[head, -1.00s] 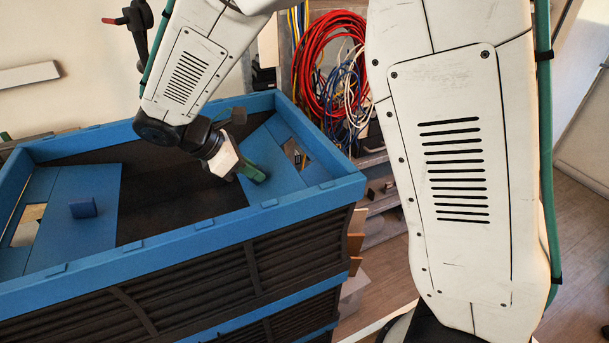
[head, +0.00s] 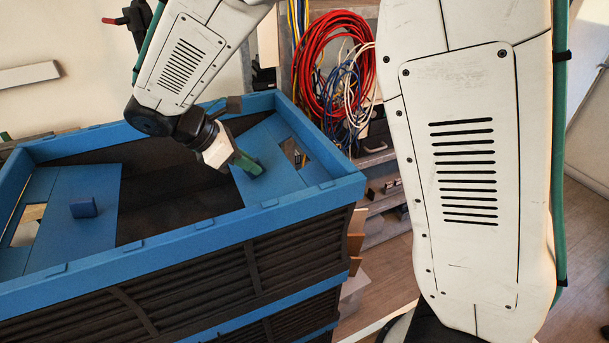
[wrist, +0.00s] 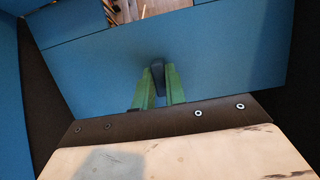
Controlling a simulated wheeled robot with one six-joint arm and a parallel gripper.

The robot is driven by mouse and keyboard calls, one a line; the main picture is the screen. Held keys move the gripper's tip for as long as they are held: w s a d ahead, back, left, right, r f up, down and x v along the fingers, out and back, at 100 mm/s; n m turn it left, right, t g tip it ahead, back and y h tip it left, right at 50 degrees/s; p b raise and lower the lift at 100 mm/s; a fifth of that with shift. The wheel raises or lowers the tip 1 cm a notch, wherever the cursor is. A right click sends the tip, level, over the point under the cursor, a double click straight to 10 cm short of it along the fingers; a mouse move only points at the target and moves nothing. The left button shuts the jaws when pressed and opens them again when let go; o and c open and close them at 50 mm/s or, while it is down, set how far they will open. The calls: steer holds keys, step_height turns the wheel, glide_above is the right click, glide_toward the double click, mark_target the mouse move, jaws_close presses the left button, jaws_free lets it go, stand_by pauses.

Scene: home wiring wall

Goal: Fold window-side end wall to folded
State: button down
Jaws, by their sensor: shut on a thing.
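A large crate with a blue rim (head: 165,246) and dark slatted sides fills the left of the head view. Its right end wall (head: 285,183), a blue panel with a cut-out, tilts inward into the crate; it also fills the upper part of the wrist view (wrist: 230,62). My gripper (head: 250,165) reaches into the crate from above. Its green fingers are shut on the small dark tab (wrist: 157,70) of this end wall. The fingers mostly hide the tab in the head view. I cannot tell from a window which end wall is window-side.
Another crate (head: 305,310) is underneath. Red, blue and white cable coils (head: 325,60) hang behind the crate. Wooden floor (head: 385,265) shows at right.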

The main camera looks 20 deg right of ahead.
steer(key=shift+r, duration=0.2)
steer(key=shift+a+r, duration=0.15)
steer(key=shift+r, duration=0.65)
steer(key=c, duration=1.4)
jaws_free()
steer(key=shift+o, duration=0.2)
steer(key=v, duration=1.4)
steer(key=shift+a+r, duration=0.25)
steer(key=shift+r, duration=0.1)
steer(key=shift+d, duration=0.1)
